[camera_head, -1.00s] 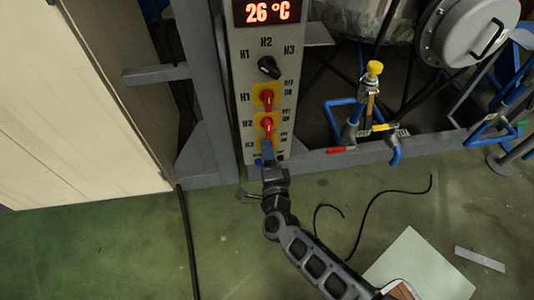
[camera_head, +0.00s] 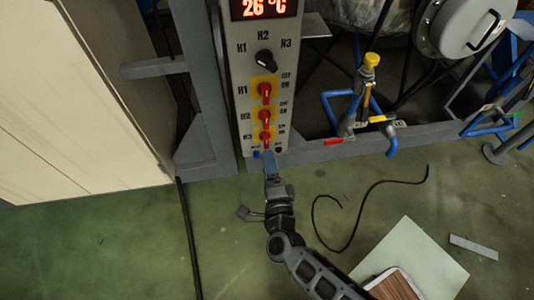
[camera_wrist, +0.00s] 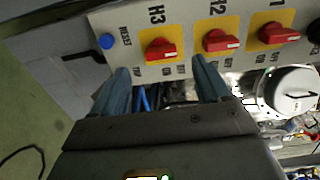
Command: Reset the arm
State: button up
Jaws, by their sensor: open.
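My gripper (camera_head: 269,157) is in front of the lower end of the control panel (camera_head: 241,100), below the lowest red switch. In the wrist view its two blue fingers (camera_wrist: 163,88) are spread apart with nothing between them. The H3 switch (camera_wrist: 161,49) is just beyond the fingers, and a gap seems to separate them. My arm reaches up from the lower right in the head view.
The panel has red switches H1 (camera_head: 264,90) and H2 (camera_head: 265,115), a black knob (camera_head: 264,60), a temperature display (camera_head: 265,8) and a blue reset button (camera_wrist: 107,41). A yellow-topped valve (camera_head: 371,61) and blue pipes stand right. Black cables lie on the green floor.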

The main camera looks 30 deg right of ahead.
jog(key=shift+s+a, duration=0.15)
jog(key=shift+s, duration=0.3)
jog(key=s+r+n+y, duration=0.2)
jog(key=s+r+n, duration=0.35)
jog(key=s, duration=0.55)
jog(key=s+r+n+y, duration=0.2)
jog(key=s+r+n, duration=0.3)
jog(key=s, duration=0.7)
jog(key=s+d+r+n+g+y, duration=0.2)
jog(key=s+d+r+n, duration=0.1)
jog(key=s+r+n, duration=0.95)
notch_tip(320, 180, up, 19)
jog(key=w+m+p, duration=0.1)
jog(key=w+p, duration=0.1)
jog(key=p, duration=1.7)
jog(key=shift+r+m, duration=0.15)
jog(key=shift+m, duration=0.15)
jog(key=shift+w+a, duration=0.1)
